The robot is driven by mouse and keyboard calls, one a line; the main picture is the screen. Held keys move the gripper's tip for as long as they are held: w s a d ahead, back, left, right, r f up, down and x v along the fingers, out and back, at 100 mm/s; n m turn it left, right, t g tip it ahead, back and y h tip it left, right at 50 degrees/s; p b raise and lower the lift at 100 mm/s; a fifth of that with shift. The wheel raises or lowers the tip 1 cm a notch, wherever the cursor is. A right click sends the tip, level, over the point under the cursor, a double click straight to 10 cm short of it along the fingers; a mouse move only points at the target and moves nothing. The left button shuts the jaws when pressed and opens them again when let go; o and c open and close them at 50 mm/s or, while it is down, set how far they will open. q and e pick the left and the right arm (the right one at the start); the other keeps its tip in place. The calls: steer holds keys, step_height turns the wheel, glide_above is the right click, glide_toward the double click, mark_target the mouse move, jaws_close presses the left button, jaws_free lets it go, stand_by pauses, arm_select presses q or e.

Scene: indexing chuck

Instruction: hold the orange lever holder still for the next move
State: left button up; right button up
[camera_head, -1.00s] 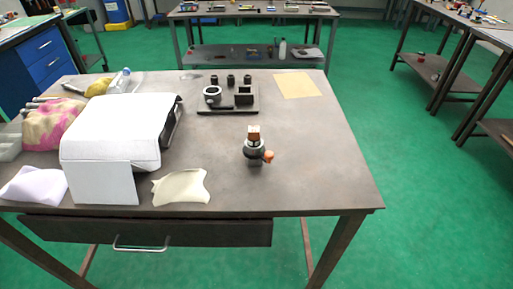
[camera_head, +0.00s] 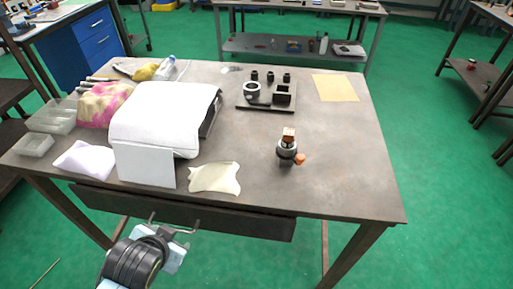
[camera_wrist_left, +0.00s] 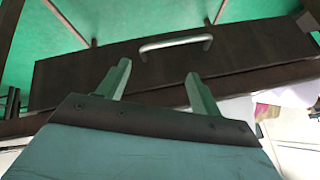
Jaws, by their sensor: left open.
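The holder (camera_head: 286,148) is a small dark and grey round device standing on the table, with an orange lever end (camera_head: 300,159) pointing to the right. A copper-brown block (camera_head: 288,133) stands upright in its top. My left gripper (camera_head: 172,221) is low in front of the table's front edge, left of the holder and well apart from it. In the left wrist view its two fingers (camera_wrist_left: 157,72) are spread and empty, near the drawer handle (camera_wrist_left: 176,42). The holder is not in the left wrist view. My right gripper is not in view.
The table (camera_head: 335,190) is clear around the holder. A white-covered box (camera_head: 165,115) and a cream cloth (camera_head: 214,178) are left of it. A dark plate with parts (camera_head: 268,103) and a tan sheet (camera_head: 335,88) lie behind. The drawer (camera_head: 240,222) is under the front edge.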

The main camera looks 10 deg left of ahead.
arm_select(q)
steer(key=w+r+m+t, duration=0.1)
steer(key=w+r+t, duration=0.1)
steer(key=w+r, duration=0.1)
steer(key=w+a+r+m+t+y, duration=0.1)
steer(key=w+r+m+t, duration=0.1)
steer(key=w+r, duration=0.1)
steer(key=w+r+m+t+y, duration=0.1)
steer(key=w+r+m+t, duration=0.1)
steer(key=w, duration=0.3)
steer(key=shift+w+a+r+t, duration=0.25)
steer(key=shift+a+r+t, duration=0.15)
steer(key=shift+r+t, duration=0.25)
steer(key=w+d+r+m+t+h, duration=0.6)
steer(key=w+d+r+m+h, duration=0.3)
steer(key=m, duration=1)
steer(key=m+g+h, duration=0.7)
steer(key=m+g, duration=0.4)
steer(key=m, duration=0.8)
glide_toward(283, 154)
steer(key=shift+w+f, duration=0.1)
steer(key=shift+w, duration=0.9)
steer(key=shift+f+g, duration=0.35)
steer(key=shift+w+d+f, duration=0.2)
steer(key=shift+d+f, duration=0.1)
steer(key=b+x, duration=0.4)
steer(key=x, duration=0.5)
